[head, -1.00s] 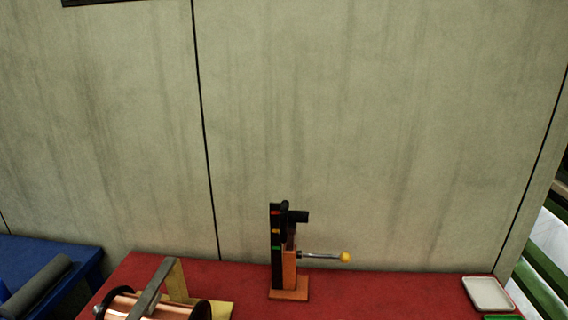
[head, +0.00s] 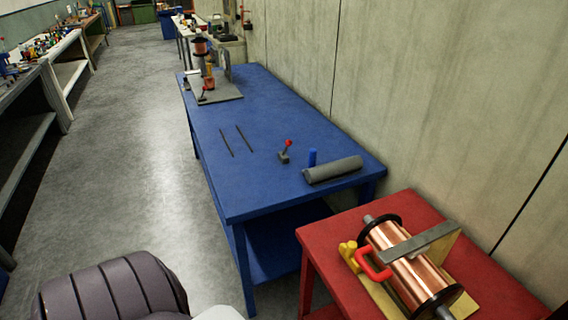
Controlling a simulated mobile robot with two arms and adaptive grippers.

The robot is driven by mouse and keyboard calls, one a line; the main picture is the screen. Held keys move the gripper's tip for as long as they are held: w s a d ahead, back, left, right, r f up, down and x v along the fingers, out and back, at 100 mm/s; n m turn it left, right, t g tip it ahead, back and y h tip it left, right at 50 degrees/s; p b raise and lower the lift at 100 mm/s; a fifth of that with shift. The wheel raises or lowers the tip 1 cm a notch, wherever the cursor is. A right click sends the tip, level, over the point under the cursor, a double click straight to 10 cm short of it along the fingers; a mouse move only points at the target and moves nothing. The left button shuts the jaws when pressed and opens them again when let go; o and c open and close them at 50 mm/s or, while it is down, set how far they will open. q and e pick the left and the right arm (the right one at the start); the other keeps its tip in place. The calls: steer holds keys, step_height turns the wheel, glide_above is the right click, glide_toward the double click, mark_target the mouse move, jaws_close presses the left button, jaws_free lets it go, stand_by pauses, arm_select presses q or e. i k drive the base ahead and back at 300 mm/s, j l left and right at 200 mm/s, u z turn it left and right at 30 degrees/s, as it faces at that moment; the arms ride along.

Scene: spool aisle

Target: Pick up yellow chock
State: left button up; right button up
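A small yellow piece (head: 349,256), which looks like the yellow chock, sits at the left end of a copper spool (head: 412,270) on the red table (head: 409,205). A red handle-shaped part (head: 373,266) is right beside it; I cannot tell whether they are joined. The spool has black flanges and lies on a pale yellow base with a grey bar across it. Neither of my grippers is in view.
A blue table (head: 262,172) stands beyond the red one. It holds a grey roll (head: 333,170), a blue cylinder (head: 312,157), a red-knobbed lever (head: 286,150), two dark rods and a spool stand at its far end. Open floor (head: 150,165) lies left of it.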

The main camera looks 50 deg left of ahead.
mark_target(347, 250)
steer(key=u, duration=0.85)
steer(key=i+j+z, duration=0.1)
steer(key=z, duration=0.25)
steer(key=i+j+z, duration=0.1)
steer(key=j+z, duration=0.6)
steer(key=i+l, duration=0.05)
